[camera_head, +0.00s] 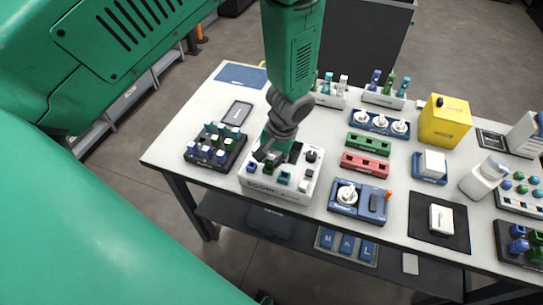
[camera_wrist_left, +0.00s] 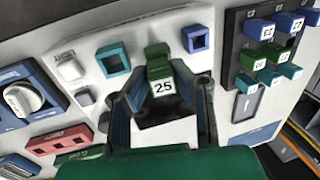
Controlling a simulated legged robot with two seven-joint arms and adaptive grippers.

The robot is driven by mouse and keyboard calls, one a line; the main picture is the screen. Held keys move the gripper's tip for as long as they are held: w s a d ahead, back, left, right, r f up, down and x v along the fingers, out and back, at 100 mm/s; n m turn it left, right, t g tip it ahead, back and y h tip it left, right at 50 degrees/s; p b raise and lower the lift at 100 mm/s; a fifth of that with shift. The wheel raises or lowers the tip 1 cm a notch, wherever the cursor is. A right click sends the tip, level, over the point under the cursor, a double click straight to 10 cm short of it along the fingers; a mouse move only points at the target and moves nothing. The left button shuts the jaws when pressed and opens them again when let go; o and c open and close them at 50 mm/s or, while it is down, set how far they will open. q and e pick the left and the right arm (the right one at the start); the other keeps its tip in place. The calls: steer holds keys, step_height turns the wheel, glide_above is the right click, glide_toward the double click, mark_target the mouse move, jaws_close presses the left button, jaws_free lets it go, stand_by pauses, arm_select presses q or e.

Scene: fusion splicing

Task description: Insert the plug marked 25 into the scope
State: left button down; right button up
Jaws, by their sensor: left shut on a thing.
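The plug marked 25 (camera_wrist_left: 162,86) is green with a white number label. In the left wrist view it sits between the two dark fingers of my left gripper (camera_wrist_left: 163,101), which is shut on it. In the head view my left gripper (camera_head: 273,155) reaches down over a white block with coloured square ports (camera_head: 277,192). A green port (camera_wrist_left: 157,52) on that block shows right by the plug; I cannot tell whether the plug is inside it. My right gripper is not in view.
A dark rack of several blue, green and teal plugs (camera_head: 214,147) stands left of the white block. To the right are a blue device with a white round part (camera_head: 347,192), a red block (camera_head: 365,164) and a green block (camera_head: 368,144). A yellow box (camera_head: 444,124) stands farther back.

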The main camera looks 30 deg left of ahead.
arm_select(q)
steer(key=shift+a+f, duration=0.1)
stand_by(0.3)
steer(key=shift+f, duration=0.25)
steer(key=c, duration=1.3)
jaws_free()
step_height(320, 180, up, 6)
steer(key=p, duration=0.5)
